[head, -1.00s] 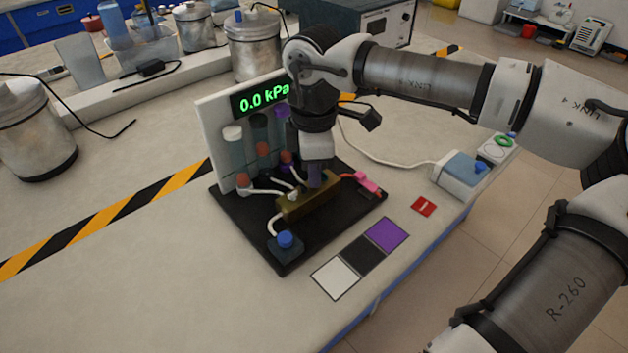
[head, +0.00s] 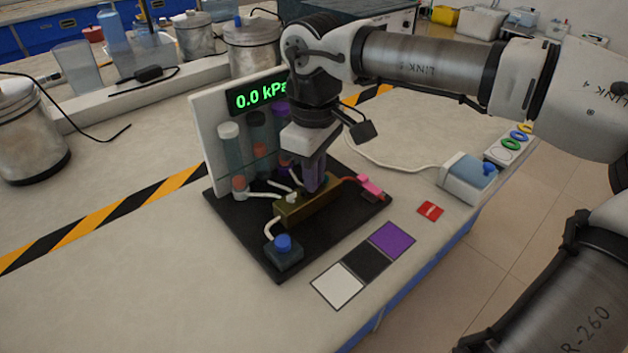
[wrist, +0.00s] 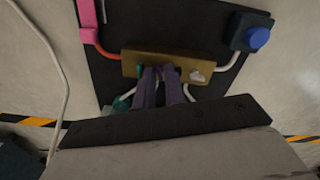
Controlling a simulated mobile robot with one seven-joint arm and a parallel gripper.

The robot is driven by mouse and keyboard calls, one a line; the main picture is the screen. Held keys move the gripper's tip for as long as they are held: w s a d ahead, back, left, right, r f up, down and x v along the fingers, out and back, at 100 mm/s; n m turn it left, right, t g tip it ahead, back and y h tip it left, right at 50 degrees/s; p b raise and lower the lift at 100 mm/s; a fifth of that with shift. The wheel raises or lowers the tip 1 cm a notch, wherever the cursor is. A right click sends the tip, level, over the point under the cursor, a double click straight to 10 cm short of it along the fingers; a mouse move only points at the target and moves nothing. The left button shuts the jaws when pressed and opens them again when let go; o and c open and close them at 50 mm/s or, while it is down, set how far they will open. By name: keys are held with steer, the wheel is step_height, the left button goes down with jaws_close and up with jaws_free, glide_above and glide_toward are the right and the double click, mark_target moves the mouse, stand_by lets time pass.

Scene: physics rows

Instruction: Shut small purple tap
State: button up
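The brass manifold block (head: 290,213) lies on the black board; it also shows in the wrist view (wrist: 135,66). A small purple piece, apparently the purple tap (wrist: 159,72), shows between the fingertips and is mostly hidden. I cannot tell whether the fingers press on it. A white tap (wrist: 197,76) stands to the right, and a green part shows left of the fingers.
A panel (head: 205,125) with tubes and a 0.0 kPa display stands behind the block. A blue-knobbed box (head: 284,252) and a pink clip (head: 370,185) sit on the black board (head: 250,240). Purple, black and white squares (head: 337,286) lie in front.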

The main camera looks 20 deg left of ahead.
steer(key=shift+r, duration=0.1)
steer(key=shift+r+p, duration=2.5)
steer(key=shift+r, duration=1)
steer(key=shift+f, duration=0.1)
